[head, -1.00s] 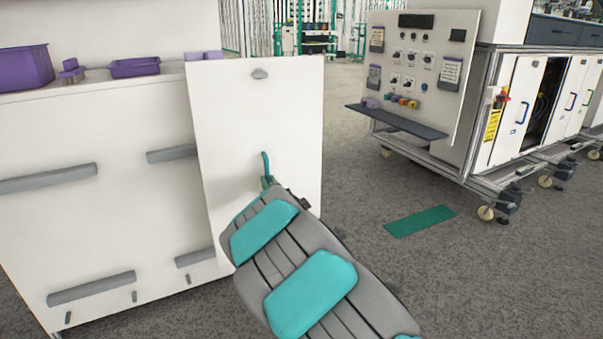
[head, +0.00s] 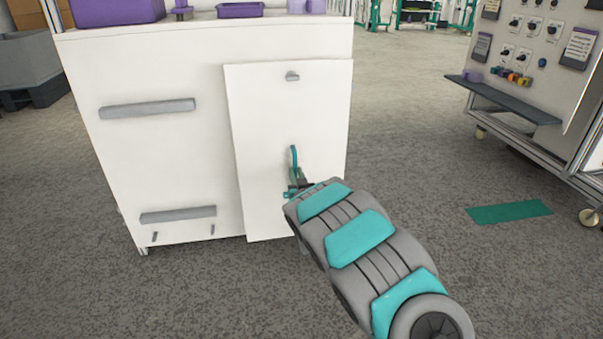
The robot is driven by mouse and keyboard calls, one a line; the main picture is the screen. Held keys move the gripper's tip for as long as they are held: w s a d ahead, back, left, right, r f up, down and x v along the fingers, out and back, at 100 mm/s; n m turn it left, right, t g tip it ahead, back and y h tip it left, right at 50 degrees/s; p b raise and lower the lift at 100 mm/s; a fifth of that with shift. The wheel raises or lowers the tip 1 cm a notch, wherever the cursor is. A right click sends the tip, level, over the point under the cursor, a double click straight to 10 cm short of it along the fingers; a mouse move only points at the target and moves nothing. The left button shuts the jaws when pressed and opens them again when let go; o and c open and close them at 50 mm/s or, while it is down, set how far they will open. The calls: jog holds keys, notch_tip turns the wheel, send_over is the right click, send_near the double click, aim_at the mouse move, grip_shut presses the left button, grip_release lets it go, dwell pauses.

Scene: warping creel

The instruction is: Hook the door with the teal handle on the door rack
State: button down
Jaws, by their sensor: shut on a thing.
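The door (head: 262,130) is a flat white panel, upright with a slight tilt, with a small grey catch (head: 292,76) near its top. Its teal handle (head: 294,158) is partly hidden by my gripper (head: 299,187), which is shut on it. The door rack (head: 160,175) is a white cabinet-like front with a long grey upper rail (head: 147,108) and a lower rail (head: 178,214) showing on its left half. The door stands in front of the rack's right half and covers whatever rails are there. I cannot tell whether it touches the rack.
Purple trays (head: 240,10) and small purple parts stand on the rack's top. A white control panel (head: 545,45) with a dark shelf (head: 503,98) is at the right. A green mat (head: 509,212) lies on the floor. The floor between is clear.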

jog(key=shift+w+a+r, duration=0.15)
jog(key=shift+w+a, duration=0.05)
jog(key=shift+w, duration=0.4)
jog(key=shift+w+r+b, duration=0.15)
jog(key=shift+w+b, duration=0.15)
jog(key=shift+b, duration=0.05)
dwell(0.9)
jog(key=shift+a+b, duration=0.1)
jog(key=shift+b, duration=0.2)
jog(key=shift+w+a, duration=0.1)
jog(key=shift+w, duration=0.4)
jog(key=shift+w, duration=0.25)
